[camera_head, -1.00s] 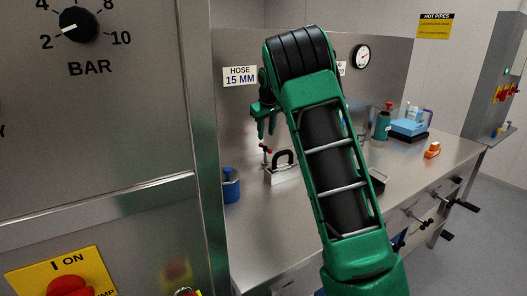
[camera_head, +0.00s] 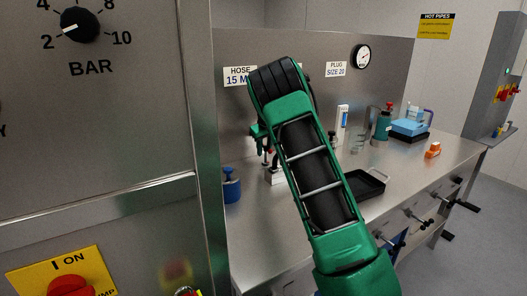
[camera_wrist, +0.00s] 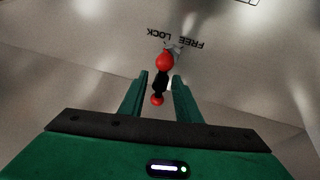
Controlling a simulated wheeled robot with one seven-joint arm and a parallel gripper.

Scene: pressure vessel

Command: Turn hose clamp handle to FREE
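The hose clamp handle (camera_wrist: 160,80) is a short black bar with a red ball at each end, seen in the wrist view. Printed words FREE and LOCK (camera_wrist: 176,38) show upside down just beyond its far ball. My gripper (camera_wrist: 161,76) is open, with one finger on each side of the handle. Gaps show between the fingers and the bar. In the head view, my gripper (camera_head: 262,142) is mostly hidden behind my arm. The pale clamp block (camera_head: 274,176) shows below it, partly covered.
A blue pot (camera_head: 231,187) stands left of the clamp on the steel bench. A black tray (camera_head: 366,185) lies to the right, with bottles and a blue box (camera_head: 408,127) farther right. The back panel (camera_head: 300,105) rises behind the clamp.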

